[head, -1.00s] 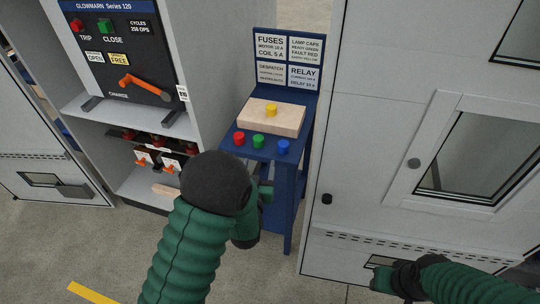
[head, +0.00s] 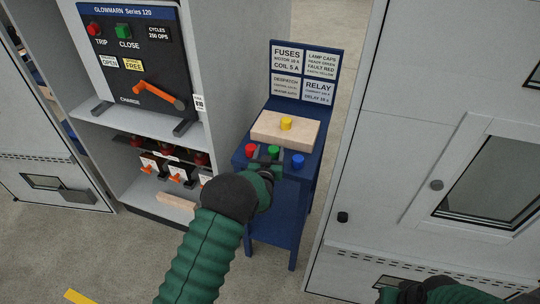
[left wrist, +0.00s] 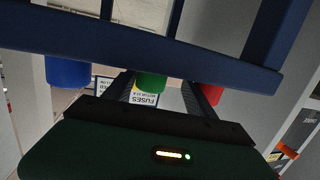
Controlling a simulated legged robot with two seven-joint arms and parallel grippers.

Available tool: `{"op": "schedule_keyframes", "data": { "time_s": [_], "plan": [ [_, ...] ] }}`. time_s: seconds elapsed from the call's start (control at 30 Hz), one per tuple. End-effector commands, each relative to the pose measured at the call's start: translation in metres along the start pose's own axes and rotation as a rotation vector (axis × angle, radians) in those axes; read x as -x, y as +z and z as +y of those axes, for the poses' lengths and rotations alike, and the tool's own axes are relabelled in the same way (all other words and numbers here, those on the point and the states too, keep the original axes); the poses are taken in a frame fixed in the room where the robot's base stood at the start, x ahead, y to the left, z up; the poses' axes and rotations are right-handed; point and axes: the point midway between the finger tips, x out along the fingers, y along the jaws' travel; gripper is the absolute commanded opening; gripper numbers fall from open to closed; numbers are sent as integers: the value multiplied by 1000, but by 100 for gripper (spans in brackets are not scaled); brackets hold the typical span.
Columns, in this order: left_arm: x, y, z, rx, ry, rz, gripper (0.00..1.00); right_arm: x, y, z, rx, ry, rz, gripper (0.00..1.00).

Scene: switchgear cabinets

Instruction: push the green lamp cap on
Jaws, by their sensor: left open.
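The green lamp cap (head: 273,151) stands on the front of the small blue stand (head: 312,150), between a red cap (head: 250,150) and a blue cap (head: 297,160). My left gripper (head: 265,160) is at the stand's front edge, right at the green cap, and partly hides it. In the left wrist view the green cap (left wrist: 151,82) shows between the two open fingers (left wrist: 160,92), with the blue cap (left wrist: 68,73) and red cap (left wrist: 209,95) outside them. Contact cannot be told. My right gripper (head: 395,292) is at the bottom right, too small and dark to read.
A yellow cap (head: 286,123) sits on a wooden block (head: 284,131) behind the row, below a label board (head: 305,72). The panel with trip and close buttons (head: 124,65) is at left. A grey cabinet door (head: 440,150) stands close on the right.

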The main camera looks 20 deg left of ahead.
Motion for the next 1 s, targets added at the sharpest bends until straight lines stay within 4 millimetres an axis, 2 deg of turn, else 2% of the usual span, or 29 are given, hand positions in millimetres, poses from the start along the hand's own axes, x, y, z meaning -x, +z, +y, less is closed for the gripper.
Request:
{"op": "schedule_keyframes", "data": {
  "time_s": [0.07,0.57,0.83,1.0],
  "plan": [
    [1,-1,2,-1,1,1,65,0,0,0,0,0,0,36],
    [0,1,0,1,1,-1,2,0,0,0,-1,0,0,36],
    [1,0,1,0,0,-3,2,0,0,0,-1,0,0,36],
    [3,-15,1,1,1,0,2,3,-1,0,-1,0,0,36]
  ]
}}
